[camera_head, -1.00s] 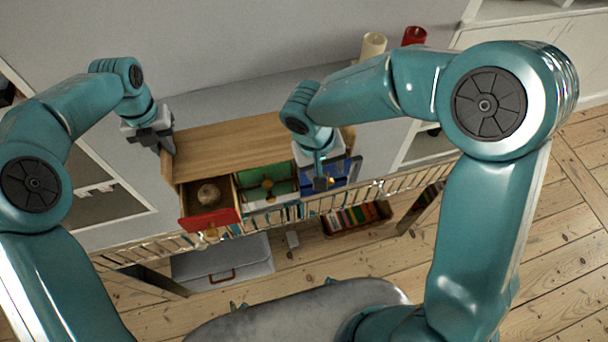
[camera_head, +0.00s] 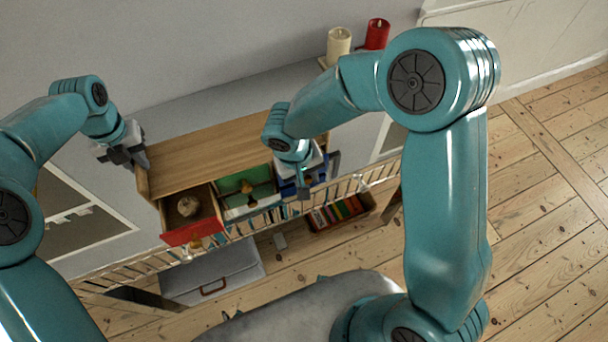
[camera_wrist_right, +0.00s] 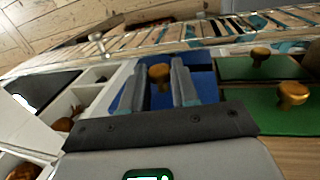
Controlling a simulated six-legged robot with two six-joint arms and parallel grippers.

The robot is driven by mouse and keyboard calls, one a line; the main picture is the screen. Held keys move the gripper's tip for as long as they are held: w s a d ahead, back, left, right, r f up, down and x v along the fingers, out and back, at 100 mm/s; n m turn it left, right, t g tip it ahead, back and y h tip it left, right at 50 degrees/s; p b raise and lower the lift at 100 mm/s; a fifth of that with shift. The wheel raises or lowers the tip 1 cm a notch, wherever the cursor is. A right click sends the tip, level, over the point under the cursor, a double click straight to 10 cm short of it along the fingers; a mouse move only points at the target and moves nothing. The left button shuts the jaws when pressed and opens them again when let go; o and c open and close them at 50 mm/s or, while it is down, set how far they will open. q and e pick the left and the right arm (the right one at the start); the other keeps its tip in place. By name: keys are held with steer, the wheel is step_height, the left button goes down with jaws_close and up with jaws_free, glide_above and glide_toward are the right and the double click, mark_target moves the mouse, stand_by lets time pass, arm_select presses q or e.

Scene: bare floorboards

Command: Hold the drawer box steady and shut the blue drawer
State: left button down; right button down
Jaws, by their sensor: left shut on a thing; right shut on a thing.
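The wooden drawer box (camera_head: 205,150) stands against the wall. My left gripper (camera_head: 139,162) is shut on its left side panel. The blue drawer (camera_head: 286,187) is at the box's right end, mostly hidden behind my right gripper (camera_head: 304,188). In the right wrist view, that gripper's fingers (camera_wrist_right: 160,88) stand either side of a brass knob (camera_wrist_right: 159,73) in front of the blue drawer (camera_wrist_right: 206,82). It is shut on this knob. How far the blue drawer stands out is unclear.
The red drawer (camera_head: 193,232) is pulled out with a round object (camera_head: 188,206) inside. A green drawer (camera_head: 246,180) is beside it. A rail (camera_head: 350,188) runs before the box; a grey case (camera_head: 212,270) lies below. Candles (camera_head: 338,44) stand behind.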

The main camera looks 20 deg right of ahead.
steer(key=w, duration=0.3)
steer(key=shift+w, duration=0.25)
arm_select(q)
steer(key=shift+f, duration=0.1)
arm_select(e)
steer(key=c, duration=0.8)
jaws_free()
steer(key=shift+c, duration=0.2)
step_height(320, 180, up, 12)
steer(key=a, duration=0.2)
steer(key=shift+a, duration=0.15)
steer(key=shift+f, duration=0.1)
